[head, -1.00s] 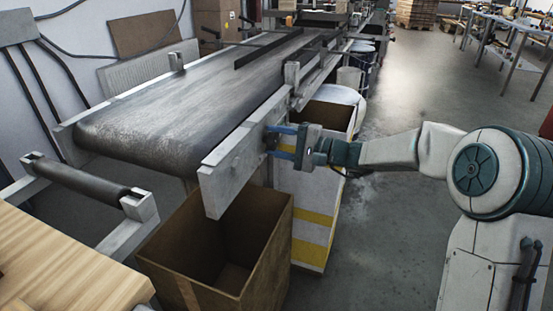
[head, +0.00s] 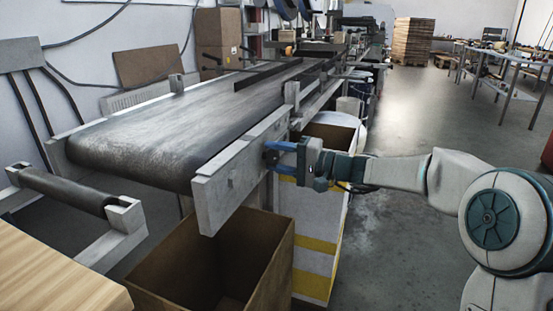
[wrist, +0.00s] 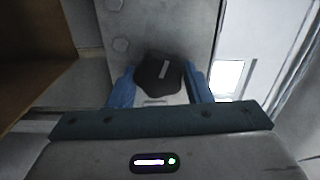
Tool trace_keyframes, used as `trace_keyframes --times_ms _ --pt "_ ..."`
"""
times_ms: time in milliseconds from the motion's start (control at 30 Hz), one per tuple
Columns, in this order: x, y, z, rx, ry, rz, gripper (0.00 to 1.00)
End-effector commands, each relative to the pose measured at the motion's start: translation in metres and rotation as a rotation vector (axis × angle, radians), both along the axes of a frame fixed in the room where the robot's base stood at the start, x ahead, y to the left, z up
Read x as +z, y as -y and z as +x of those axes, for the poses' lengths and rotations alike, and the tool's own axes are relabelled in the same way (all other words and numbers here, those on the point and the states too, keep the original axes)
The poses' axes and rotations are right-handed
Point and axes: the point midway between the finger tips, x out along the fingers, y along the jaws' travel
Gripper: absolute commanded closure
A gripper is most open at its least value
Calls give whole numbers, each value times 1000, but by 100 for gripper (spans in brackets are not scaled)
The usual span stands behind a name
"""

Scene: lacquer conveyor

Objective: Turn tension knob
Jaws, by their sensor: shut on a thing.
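The tension knob (wrist: 158,72) is dark and round with a pale line on its face, and it sits on the conveyor's grey side plate (wrist: 170,25). In the wrist view my gripper (wrist: 160,88) has its two blue fingers on either side of the knob, shut on it. The pale line stands nearly upright in that picture, tilted slightly. In the head view my gripper (head: 280,156) reaches in from the right to the side rail (head: 240,165) near the belt's front end. The knob is mostly hidden by the fingers there.
The conveyor belt (head: 180,135) runs away to the back. An open cardboard box (head: 265,265) stands under its front end. A white and yellow bin (head: 315,250) stands below my gripper. A wooden tabletop (head: 50,275) is at front left.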

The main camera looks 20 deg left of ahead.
Motion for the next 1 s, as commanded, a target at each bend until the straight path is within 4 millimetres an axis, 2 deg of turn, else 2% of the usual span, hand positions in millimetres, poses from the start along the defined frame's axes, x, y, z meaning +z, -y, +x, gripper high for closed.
trace_keyframes --times_ms 100,133,200,567,733,1000 --pt "-3 0 0 1 -3 -4 78" --pt "-3 0 0 1 -3 -4 50" --pt "-3 0 0 1 -3 -4 34" --pt "0 5 0 0 -2 -2 34" --pt "1 31 -2 -2 -2 -2 34" --pt "1 93 -7 -3 -3 -3 34"
